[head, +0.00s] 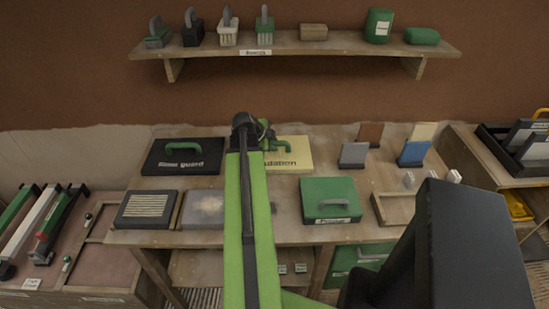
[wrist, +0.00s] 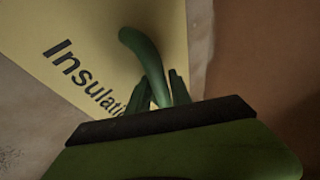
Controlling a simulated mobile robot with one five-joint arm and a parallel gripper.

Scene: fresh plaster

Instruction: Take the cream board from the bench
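The cream board (head: 303,150) lies at the back middle of the bench, partly hidden by my arm. It bears the word "Insulation" and a green handle, and it also fills the upper left of the wrist view (wrist: 75,20). My gripper (head: 268,138) is at the left part of this handle. In the wrist view the two dark green fingers (wrist: 162,88) stand on either side of the curved handle (wrist: 143,48). I cannot tell whether they press on it. The board appears to rest on the bench (head: 345,200).
A black board (head: 182,167) with a green handle lies left of the cream board. A green case (head: 332,190) lies in front to the right. Upright floats (head: 354,155) stand further right. A shelf (head: 285,44) with brushes and sponges hangs above.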

